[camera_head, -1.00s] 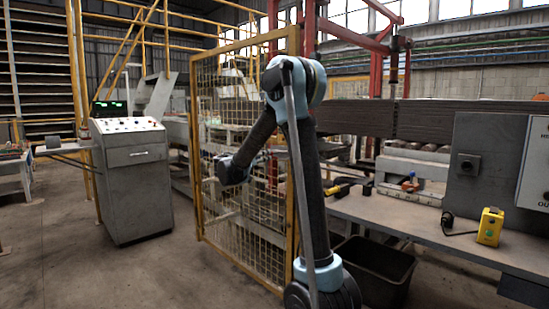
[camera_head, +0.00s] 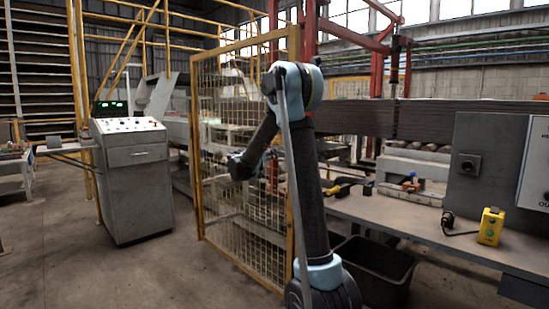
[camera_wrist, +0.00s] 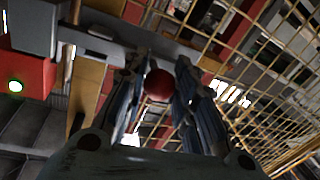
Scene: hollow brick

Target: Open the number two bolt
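In the wrist view, a round dark red knob (camera_wrist: 158,85) shows between the two fingers of my gripper (camera_wrist: 161,66). The fingers are apart, one on each side of the knob, and I see no clear contact. A grey metal bar (camera_wrist: 100,43), which may be part of the bolt, runs across above the fingertips near a yellow post (camera_wrist: 89,82). I can read no number on it. In the head view, my wrist is beside the yellow-framed mesh gate (camera_head: 294,100); the fingers and the bolt cannot be made out there.
Wire mesh fills the right of the wrist view. A red box with a lit lamp (camera_wrist: 16,86) is at its left. In the head view, a grey control console (camera_head: 137,185) stands left, and a bench with a yellow box (camera_head: 490,227) and black bin (camera_head: 370,270) are right. Floor is open left.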

